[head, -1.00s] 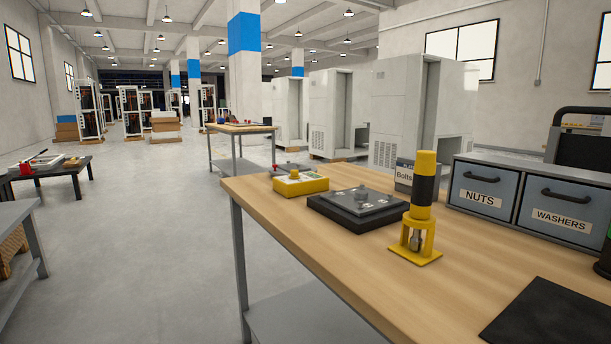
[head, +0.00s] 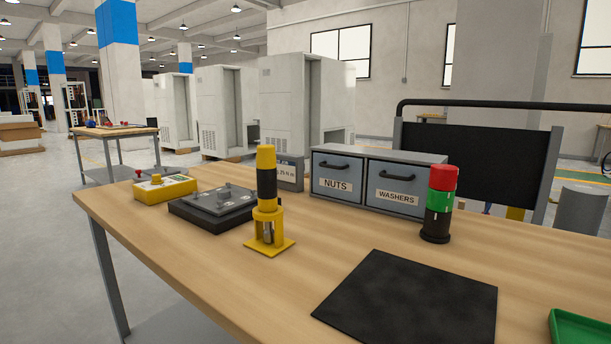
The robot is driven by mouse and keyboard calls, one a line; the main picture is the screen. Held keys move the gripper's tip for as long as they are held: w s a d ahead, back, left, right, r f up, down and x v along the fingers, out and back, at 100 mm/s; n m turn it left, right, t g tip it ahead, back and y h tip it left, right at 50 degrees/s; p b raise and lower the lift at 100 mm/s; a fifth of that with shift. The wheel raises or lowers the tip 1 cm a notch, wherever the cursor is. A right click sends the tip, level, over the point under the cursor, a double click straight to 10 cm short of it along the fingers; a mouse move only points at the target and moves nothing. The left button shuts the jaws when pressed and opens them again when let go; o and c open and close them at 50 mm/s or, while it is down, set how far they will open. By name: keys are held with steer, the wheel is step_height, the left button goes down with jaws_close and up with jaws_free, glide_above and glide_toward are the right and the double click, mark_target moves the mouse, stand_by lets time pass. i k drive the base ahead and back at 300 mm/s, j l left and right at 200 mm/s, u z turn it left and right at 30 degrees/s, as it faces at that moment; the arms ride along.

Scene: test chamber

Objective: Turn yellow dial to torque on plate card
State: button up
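A yellow upright tool with a black band (head: 267,190) stands in a yellow frame on a square yellow base on the wooden workbench. It may carry the dial; I see no scale markings on it. A yellow box (head: 165,187) with a yellow knob on top and a red button stands at the bench's left end. A grey plate (head: 215,200) with a raised knob or bolt lies on a black block. My gripper is not in view.
Drawers marked NUTS (head: 336,175) and WASHERS (head: 398,188) stand at the back. A red, green and black stack light (head: 440,205) stands right of them. A black mat (head: 410,300) and green tray (head: 585,330) lie in front. Bare wood lies left of the mat.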

mark_target(155, 178)
steer(key=i+j, duration=0.75)
steer(key=j, duration=0.25)
steer(key=i+j+z, duration=0.1)
steer(key=i+j, duration=0.65)
steer(key=j, duration=0.25)
steer(key=i+j, duration=0.4)
steer(key=j, duration=0.15)
